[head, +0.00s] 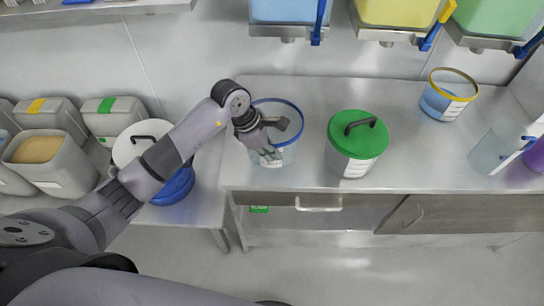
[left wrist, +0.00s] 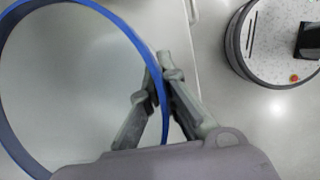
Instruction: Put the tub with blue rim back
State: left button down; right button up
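The tub with blue rim (head: 289,151) is a clear, open tub at the left end of the steel counter (head: 310,95). It looks upright; I cannot tell whether its base touches the counter. My left gripper (head: 270,157) reaches over it from the left and hides part of its side. In the left wrist view, the blue rim (left wrist: 128,28) runs between the fingers of the left gripper (left wrist: 164,78), one finger on each side, and they look closed on it. The tub looks empty inside. My right gripper is not in view.
A green-lidded tub (head: 358,143) stands right of the blue-rimmed one. A yellow-rimmed tub (head: 447,97) is at the back right, and a clear jug (head: 494,150) at the right. Coloured hoppers (head: 395,12) hang above. Counter between tubs is bare.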

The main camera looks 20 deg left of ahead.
aim_at(277, 165)
pick_arm(q)
notch_tip(277, 165, down, 3)
jog(key=shift+f, duration=0.1)
jog(key=c, duration=2.3)
grip_release()
jog(key=o, duration=0.5)
jog(key=shift+a+r, duration=0.15)
jog(key=shift+r, duration=0.2)
jog(key=b+v, duration=0.2)
jog(key=v, duration=0.9)
jog(key=shift+r, duration=0.2)
